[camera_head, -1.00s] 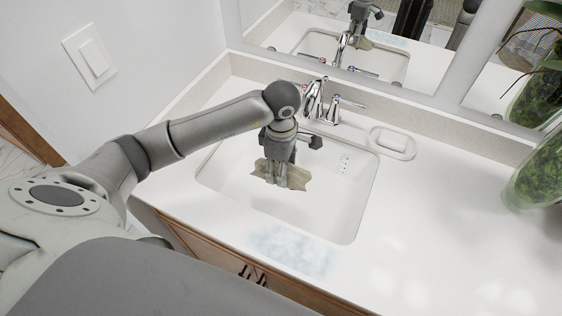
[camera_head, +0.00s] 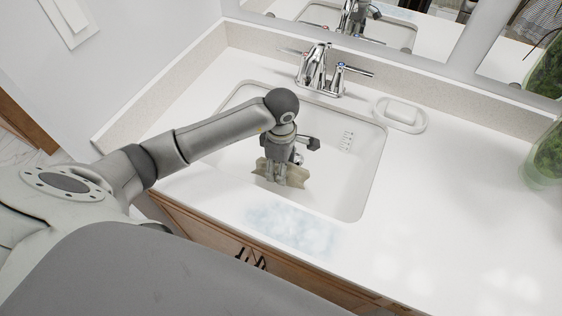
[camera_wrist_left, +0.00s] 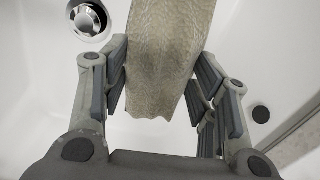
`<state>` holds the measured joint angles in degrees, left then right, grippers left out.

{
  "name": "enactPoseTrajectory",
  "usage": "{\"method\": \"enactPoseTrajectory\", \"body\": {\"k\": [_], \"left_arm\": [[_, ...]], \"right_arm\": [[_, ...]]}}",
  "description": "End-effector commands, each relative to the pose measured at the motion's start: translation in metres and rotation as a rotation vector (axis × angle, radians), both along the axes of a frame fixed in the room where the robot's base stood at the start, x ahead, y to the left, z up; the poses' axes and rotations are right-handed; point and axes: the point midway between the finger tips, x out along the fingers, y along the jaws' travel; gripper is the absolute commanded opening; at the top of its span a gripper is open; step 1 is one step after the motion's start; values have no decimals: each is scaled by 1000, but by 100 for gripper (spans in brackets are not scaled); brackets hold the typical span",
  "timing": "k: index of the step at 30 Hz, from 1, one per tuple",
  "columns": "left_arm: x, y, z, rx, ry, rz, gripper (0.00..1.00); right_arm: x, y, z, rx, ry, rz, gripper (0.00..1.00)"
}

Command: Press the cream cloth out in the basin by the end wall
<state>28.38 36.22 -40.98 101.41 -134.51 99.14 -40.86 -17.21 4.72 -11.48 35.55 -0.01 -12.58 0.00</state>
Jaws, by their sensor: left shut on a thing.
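The cream cloth (camera_head: 294,176) hangs in my left gripper (camera_head: 279,180), inside the white basin (camera_head: 362,160). In the left wrist view the cloth (camera_wrist_left: 165,60) passes between the two fingers of my left gripper (camera_wrist_left: 160,90), which are shut on it. Its end hangs loose and creased. The drain (camera_wrist_left: 90,20) shows beside the cloth at the upper left of that view. I cannot tell whether the cloth touches the basin floor. My right gripper is not in view.
A chrome faucet (camera_head: 322,70) stands behind the basin. A soap dish (camera_head: 400,114) with a white bar sits to its right. A bluish-white smudged patch (camera_head: 293,230) lies on the counter in front. A glass vase with greenery (camera_head: 547,135) stands at the right edge.

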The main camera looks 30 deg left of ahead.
Motion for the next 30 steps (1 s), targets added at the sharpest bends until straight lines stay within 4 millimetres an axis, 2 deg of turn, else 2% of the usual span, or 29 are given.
{"method": "enactPoseTrajectory", "body": {"k": [1,3,12,30], "left_arm": [[1,1,-12,0,-2,0,36],[1,0,-20,0,-2,0,36],[1,0,-47,0,-2,0,36],[1,0,-52,0,-1,0,36]], "right_arm": [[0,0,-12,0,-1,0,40],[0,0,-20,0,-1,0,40],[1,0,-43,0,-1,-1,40],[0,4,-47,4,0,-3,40]]}}
